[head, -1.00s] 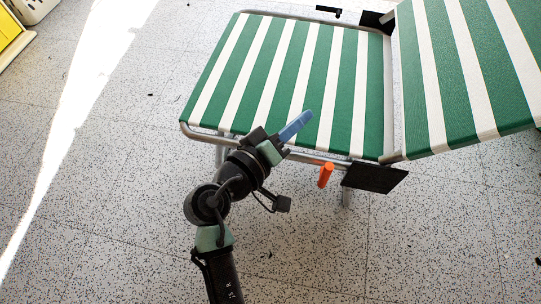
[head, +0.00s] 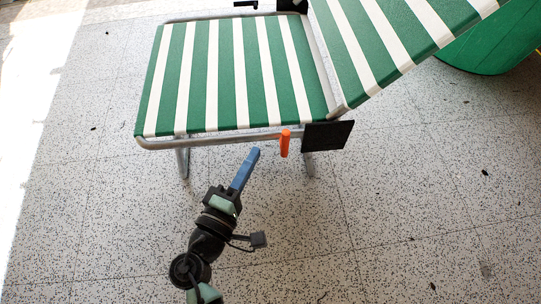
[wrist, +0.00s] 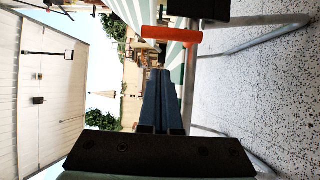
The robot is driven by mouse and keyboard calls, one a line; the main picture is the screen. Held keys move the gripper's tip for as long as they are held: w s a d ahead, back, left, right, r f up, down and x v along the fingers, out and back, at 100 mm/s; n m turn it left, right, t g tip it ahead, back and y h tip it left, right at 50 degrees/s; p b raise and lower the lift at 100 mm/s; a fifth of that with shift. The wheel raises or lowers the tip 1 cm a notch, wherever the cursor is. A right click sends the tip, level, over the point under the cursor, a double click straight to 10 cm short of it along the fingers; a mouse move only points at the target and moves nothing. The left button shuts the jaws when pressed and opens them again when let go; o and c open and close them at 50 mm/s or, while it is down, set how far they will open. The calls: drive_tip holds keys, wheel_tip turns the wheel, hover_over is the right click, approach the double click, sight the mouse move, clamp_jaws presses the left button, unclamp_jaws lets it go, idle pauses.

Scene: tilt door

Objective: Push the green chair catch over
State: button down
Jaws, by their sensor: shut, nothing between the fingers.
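The green-and-white striped chair (head: 227,75) stands with its back part tilted up at the right. An orange catch (head: 285,143) sticks out upright from the front seat rail, beside a black plate (head: 328,135). My gripper (head: 254,152) has blue fingers pressed together with nothing between them. Its tips are just left of the catch and in front of the seat rail, apart from the catch in the picture. In the wrist view the orange catch (wrist: 172,35) lies just beyond the shut fingertips (wrist: 162,72); the exact gap cannot be told.
A metal leg (head: 183,163) stands under the seat's left end. The seat rail (head: 205,141) runs close behind my fingers. A green round object (head: 490,45) stands at the back right. The speckled floor in front and to the right is clear.

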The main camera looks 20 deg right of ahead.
sight(285, 144)
drive_tip(key=shift+d+b, duration=0.7)
drive_tip(key=shift+d, duration=1.5)
